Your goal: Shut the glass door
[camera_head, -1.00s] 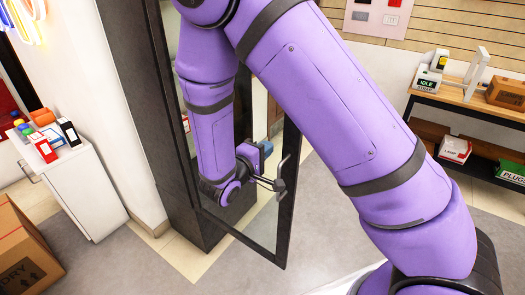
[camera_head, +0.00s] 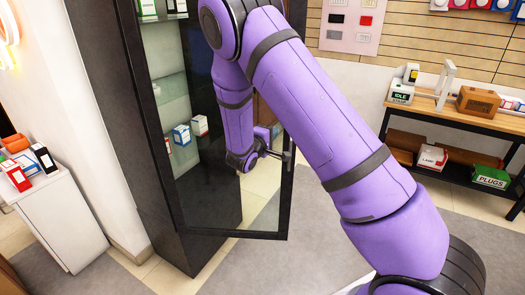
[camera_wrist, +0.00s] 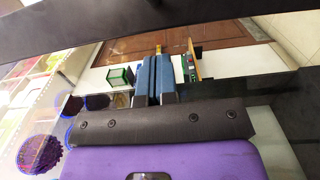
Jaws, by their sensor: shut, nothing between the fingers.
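The glass door (camera_head: 286,205) has a dark frame and stands open at the dark cabinet (camera_head: 120,90) in the head view. Its free edge is on the right, with a small handle (camera_head: 289,156) on it. My gripper (camera_head: 281,155) is shut and empty, close to the handle and free edge. I cannot tell whether it touches the door. In the wrist view, the blue fingers of my gripper (camera_wrist: 155,78) are together, with nothing between them. My arm hides the upper part of the door's free edge.
Small boxes (camera_head: 182,135) stand on the cabinet's glass shelves. A white counter (camera_head: 62,225) with small boxes is at the left. A wooden-topped bench (camera_head: 450,108) holding several boxes is at the right. Grey floor (camera_head: 240,272) is clear in front of the door.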

